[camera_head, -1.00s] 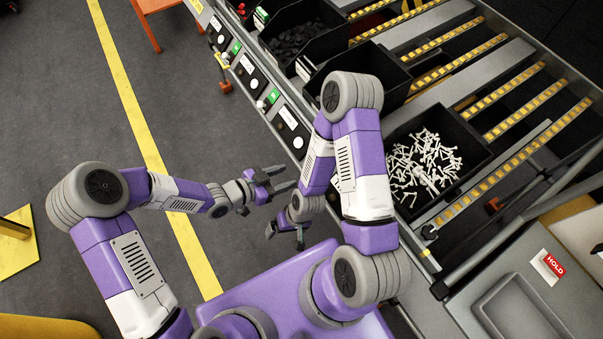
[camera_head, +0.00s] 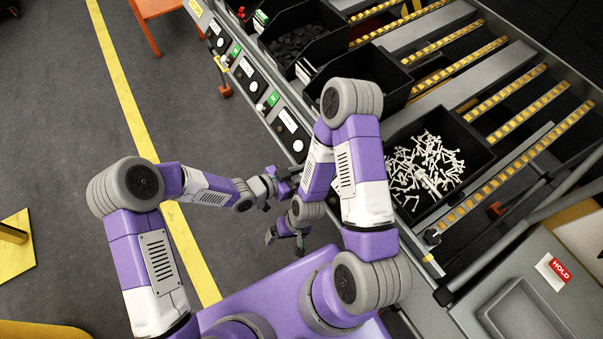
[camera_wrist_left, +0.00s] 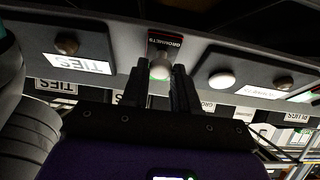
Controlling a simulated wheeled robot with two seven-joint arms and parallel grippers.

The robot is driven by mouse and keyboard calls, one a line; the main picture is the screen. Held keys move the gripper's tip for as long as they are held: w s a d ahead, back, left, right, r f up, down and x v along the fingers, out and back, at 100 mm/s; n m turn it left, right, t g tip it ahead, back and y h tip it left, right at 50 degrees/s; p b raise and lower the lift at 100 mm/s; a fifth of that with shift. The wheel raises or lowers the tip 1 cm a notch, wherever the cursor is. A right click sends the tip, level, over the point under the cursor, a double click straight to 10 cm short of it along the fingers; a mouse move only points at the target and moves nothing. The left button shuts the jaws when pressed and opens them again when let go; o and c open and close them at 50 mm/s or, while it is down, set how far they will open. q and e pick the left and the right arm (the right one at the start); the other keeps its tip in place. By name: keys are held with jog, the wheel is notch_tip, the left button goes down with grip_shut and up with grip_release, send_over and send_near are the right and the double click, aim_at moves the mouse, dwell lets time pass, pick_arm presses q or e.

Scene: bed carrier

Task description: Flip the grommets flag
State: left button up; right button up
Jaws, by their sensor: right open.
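In the left wrist view the grommets label (camera_wrist_left: 165,43) is a red and black plate on the grey panel, its text upside down. A round whitish knob (camera_wrist_left: 159,71) shows in front of it, with a bit of green beside it. The two dark fingers of my left gripper (camera_wrist_left: 160,76) stand either side of the knob; I cannot tell whether they press on it. In the head view my left gripper (camera_head: 284,185) is at the panel's near end, partly hidden by my right arm. My right gripper (camera_head: 287,240) is open and empty, below it.
The panel carries other labels, knobs and green flags (camera_head: 272,99). Behind it stand black bins, one with white parts (camera_head: 475,150) and one with dark parts. A grey tray with a red HOLD card (camera_head: 556,267) is at the lower right. The floor at left is mostly clear.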

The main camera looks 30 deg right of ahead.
pick_arm(q)
grip_shut()
jog(key=d+r, duration=0.3)
jog(key=shift+w+d+r, duration=0.15)
jog(key=shift+d+r, duration=0.1)
jog(key=shift+r, duration=0.1)
jog(key=shift+o, duration=2.4)
grip_release()
jog(key=shift+d, duration=0.1)
jog(key=p+v, duration=0.2)
jog(key=v, duration=0.5)
jog(key=shift+a, duration=0.35)
